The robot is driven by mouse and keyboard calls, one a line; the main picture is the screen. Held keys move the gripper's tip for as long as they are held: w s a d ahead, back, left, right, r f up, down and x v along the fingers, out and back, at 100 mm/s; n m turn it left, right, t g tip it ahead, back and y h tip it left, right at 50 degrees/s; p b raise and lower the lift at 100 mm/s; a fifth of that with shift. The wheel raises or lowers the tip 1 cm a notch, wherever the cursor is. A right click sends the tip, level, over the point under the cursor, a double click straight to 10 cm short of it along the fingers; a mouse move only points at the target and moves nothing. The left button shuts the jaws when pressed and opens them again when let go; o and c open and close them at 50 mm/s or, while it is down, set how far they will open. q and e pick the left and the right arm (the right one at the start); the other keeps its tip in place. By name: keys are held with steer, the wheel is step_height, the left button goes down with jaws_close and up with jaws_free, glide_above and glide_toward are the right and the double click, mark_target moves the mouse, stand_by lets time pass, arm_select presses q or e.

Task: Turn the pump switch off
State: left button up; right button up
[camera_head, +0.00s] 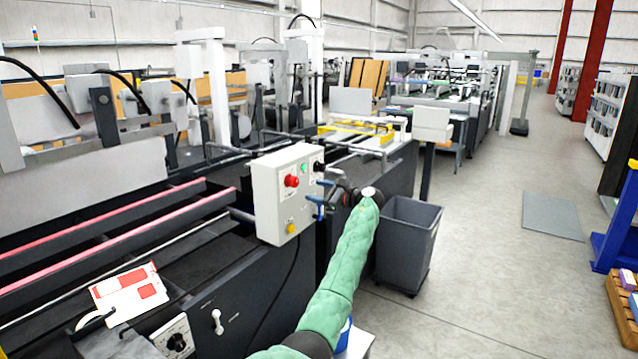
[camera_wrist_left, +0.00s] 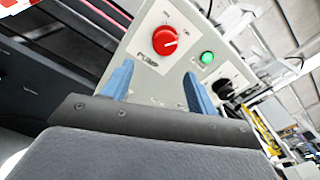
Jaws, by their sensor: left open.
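The pump switch (camera_head: 291,181) is a red round knob on the front of a pale control box. In the left wrist view the red knob (camera_wrist_left: 164,41) sits on a plate lettered PUMP, with a short pale mark on its face. The small position words around it are too blurred to read surely. My left gripper (camera_head: 318,192) is in front of the box, to the right of the knob in the head view. Its two blue fingers (camera_wrist_left: 159,72) are apart and empty, with the knob ahead of the gap between them. My right gripper is not in view.
A green lamp (camera_wrist_left: 207,57) and a black knob (camera_wrist_left: 222,88) sit beside the pump switch. A yellow button (camera_head: 291,228) is lower on the control box (camera_head: 268,205). A grey bin (camera_head: 407,240) stands right of my arm. Open floor lies further right.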

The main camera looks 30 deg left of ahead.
mark_target(296, 182)
arm_select(q)
steer(key=shift+w+a+r+m+y+p, duration=0.1)
steer(key=shift+a+r+m+p, duration=0.15)
steer(key=shift+a+m+p, duration=0.75)
steer(key=shift+w+a+r+m+y, duration=0.15)
steer(key=shift+a+m, duration=0.45)
steer(key=shift+a, duration=0.95)
steer(key=shift+a+r+m+y+p, duration=0.1)
steer(key=shift+a+r+m+p, duration=0.2)
steer(key=shift+a+m+p, duration=0.7)
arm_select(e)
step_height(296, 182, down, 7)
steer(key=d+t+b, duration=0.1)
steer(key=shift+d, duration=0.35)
arm_select(q)
steer(key=shift+a, duration=0.3)
steer(key=c, duration=1)
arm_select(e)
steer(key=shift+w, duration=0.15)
